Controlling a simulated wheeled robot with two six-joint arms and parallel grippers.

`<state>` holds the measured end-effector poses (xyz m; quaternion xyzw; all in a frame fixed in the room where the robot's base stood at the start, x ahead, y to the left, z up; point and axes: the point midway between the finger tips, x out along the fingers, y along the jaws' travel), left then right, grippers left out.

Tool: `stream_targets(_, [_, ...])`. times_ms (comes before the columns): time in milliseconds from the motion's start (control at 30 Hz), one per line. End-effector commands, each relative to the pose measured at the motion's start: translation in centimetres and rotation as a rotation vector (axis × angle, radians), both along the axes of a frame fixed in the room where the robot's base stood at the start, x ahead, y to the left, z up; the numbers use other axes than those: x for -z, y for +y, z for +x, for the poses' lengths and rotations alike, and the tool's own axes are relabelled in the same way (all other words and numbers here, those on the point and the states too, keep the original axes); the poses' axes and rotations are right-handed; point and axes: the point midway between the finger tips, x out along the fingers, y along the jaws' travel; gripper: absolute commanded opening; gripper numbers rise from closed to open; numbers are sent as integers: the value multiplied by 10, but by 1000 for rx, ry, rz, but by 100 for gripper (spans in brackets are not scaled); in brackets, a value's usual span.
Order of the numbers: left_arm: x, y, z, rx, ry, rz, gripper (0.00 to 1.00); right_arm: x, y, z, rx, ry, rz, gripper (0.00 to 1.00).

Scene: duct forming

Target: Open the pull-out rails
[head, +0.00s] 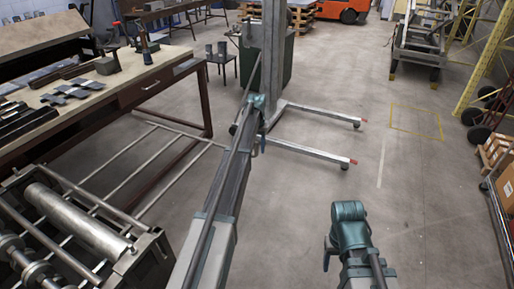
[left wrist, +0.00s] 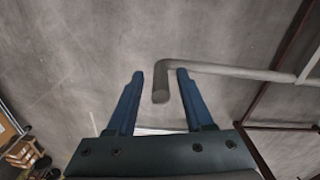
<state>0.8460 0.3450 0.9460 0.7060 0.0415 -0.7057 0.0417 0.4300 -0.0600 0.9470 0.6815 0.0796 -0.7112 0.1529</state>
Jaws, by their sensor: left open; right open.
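The grey pull-out rails (head: 150,150) appear in the head view as parallel rods running low beside the workbench, with their right end meeting my left arm. In the left wrist view, my left gripper (left wrist: 160,74) is open, with two blue fingers pointing up the picture. The bent end of a grey rod (left wrist: 226,68) hangs between the fingertips, close to the right finger. I cannot tell whether they touch. The rod runs right to a pale bar. My left gripper's fingers are hidden in the head view. My right arm shows at lower right, its gripper out of sight.
A lift stand (head: 273,60) with red-tipped floor legs (head: 315,150) is ahead. Cardboard boxes (head: 497,150) stand at right. The floor (head: 400,190) at centre right is clear.

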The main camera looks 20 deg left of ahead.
Motion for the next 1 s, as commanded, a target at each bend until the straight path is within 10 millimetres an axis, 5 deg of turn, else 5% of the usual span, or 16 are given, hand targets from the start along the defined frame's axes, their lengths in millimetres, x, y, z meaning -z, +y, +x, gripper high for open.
stream_targets(800, [-119, 0, 1, 1, -1, -1, 52, -119, 0, 0, 1, 0, 1, 62])
stream_targets(1000, [-132, -1, 1, 1, -2, -1, 52, -132, 0, 0, 6, 0, 2, 62])
